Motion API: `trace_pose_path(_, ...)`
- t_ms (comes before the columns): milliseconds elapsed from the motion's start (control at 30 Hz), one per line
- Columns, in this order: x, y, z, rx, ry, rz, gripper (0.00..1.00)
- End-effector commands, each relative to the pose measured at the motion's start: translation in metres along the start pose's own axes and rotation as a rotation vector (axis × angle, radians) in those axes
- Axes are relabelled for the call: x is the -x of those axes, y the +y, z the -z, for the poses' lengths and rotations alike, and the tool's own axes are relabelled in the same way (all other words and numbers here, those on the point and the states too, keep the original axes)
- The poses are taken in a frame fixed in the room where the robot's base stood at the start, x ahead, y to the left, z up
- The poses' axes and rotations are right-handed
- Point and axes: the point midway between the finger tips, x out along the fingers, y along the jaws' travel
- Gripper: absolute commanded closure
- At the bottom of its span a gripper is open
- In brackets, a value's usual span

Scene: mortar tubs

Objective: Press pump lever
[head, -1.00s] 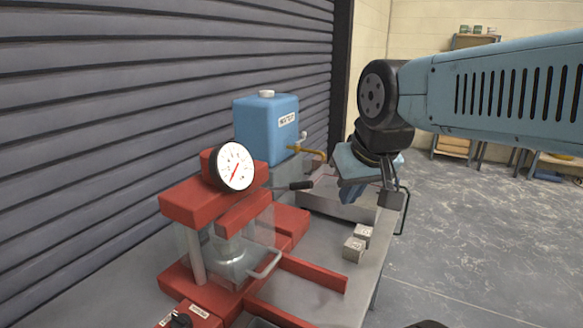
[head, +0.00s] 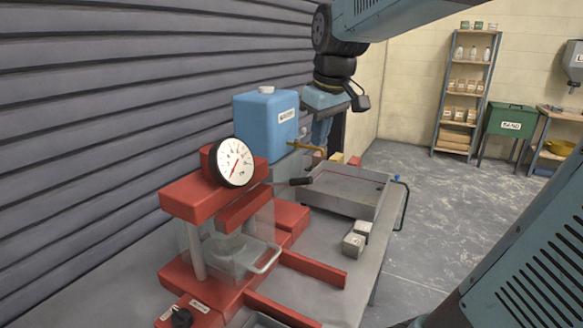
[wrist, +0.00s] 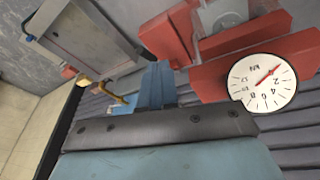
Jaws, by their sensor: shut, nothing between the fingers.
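The pump lever (head: 293,182) is a thin rod with a black grip, sticking out to the right from the red press (head: 195,197) behind its round gauge (head: 233,162). The gauge also shows in the wrist view (wrist: 262,84), but I cannot make out the lever there. My gripper (head: 321,140) points down above and beyond the lever, at the right side of the blue water tank (head: 262,125), apart from the lever. Its blue fingers are together and empty in the wrist view (wrist: 157,82).
A brass tap (head: 306,148) juts from the tank near my fingers. A grey metal tray (head: 345,207) and small grey cubes (head: 353,245) are on the bench. A clear guard with a handle (head: 266,259) fronts the press. Shelves (head: 467,90) stand far off.

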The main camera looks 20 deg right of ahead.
Motion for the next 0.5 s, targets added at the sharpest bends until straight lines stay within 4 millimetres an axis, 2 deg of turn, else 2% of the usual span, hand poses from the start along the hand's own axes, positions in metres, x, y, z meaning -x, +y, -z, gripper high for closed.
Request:
trace_pose_path(33,-0.003,0.005,0.012,0.028,-0.014,0.009,1.00)
trace_pose_path(300,-0.021,0.030,0.068,0.202,-0.075,0.059,1.00)
trace_pose_path(500,-0.036,0.042,0.097,0.298,-0.104,0.089,1.00)
